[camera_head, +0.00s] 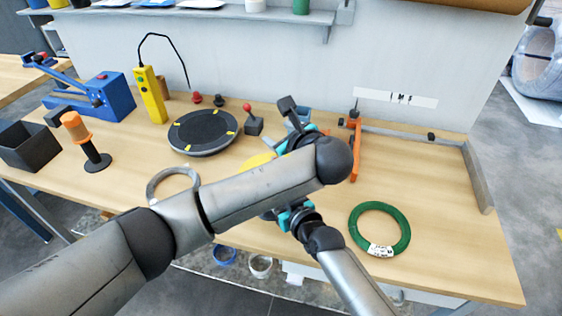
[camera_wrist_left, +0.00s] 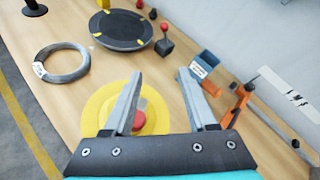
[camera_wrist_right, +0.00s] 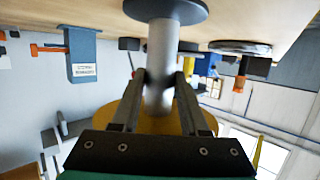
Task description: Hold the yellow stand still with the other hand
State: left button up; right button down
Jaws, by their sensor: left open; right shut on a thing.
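The yellow stand is a yellow disc (camera_wrist_left: 100,108) with a red knob (camera_wrist_left: 140,118), seen past my left fingers. In the head view only a sliver of the yellow stand (camera_head: 257,161) shows behind my left arm. In the right wrist view its silver post (camera_wrist_right: 161,45) joins a dark round base (camera_wrist_right: 180,10), with the yellow disc (camera_wrist_right: 190,108) at the other end. My right gripper (camera_wrist_right: 160,78) is shut on the post. My left gripper (camera_wrist_left: 160,78) is open and empty above the disc; it shows partly in the head view (camera_head: 283,146).
A grey wire coil (camera_head: 172,183) and a green coil (camera_head: 380,230) lie on the table. A black turntable (camera_head: 203,130), a red-knobbed joystick (camera_head: 254,122), a blue holder (camera_wrist_left: 206,66) and an orange clamp (camera_head: 355,150) stand behind. The table's right part is mostly clear.

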pick_arm(q)
jog(key=a+t, duration=0.1)
jog(key=w+a, duration=0.1)
jog(key=a+t, duration=0.1)
jog(key=a, duration=0.1)
jog(key=shift+w+a+f+t+h, duration=0.1)
jog(key=shift+w+f+t+h, duration=0.2)
jog(key=shift+f+h, duration=0.1)
jog(key=a+m+t+h, duration=0.1)
jog(key=s+a+m+t+h, duration=0.1)
jog(key=a+m+t+h, duration=0.1)
jog(key=shift+s+a+f, duration=0.1)
jog(key=shift+s, duration=0.25)
jog(key=s+m+h, duration=0.1)
jog(key=m+h, duration=0.1)
jog(key=s+f+m+h, duration=0.1)
jog(key=s+m+h, duration=0.3)
jog(key=shift+s+a+f, duration=0.1)
jog(key=shift+a+f, duration=0.2)
jog(key=s+f+m+g+h, duration=0.3)
jog(key=s+f+m+h, duration=0.15)
jog(key=s+m, duration=0.2)
jog(key=shift+n, duration=0.25)
jog(key=x, duration=0.7)
jog(key=r+x, duration=0.1)
jog(key=x, duration=0.3)
jog(key=shift+s+d, duration=0.1)
jog(key=shift+d, duration=0.45)
grip_shut()
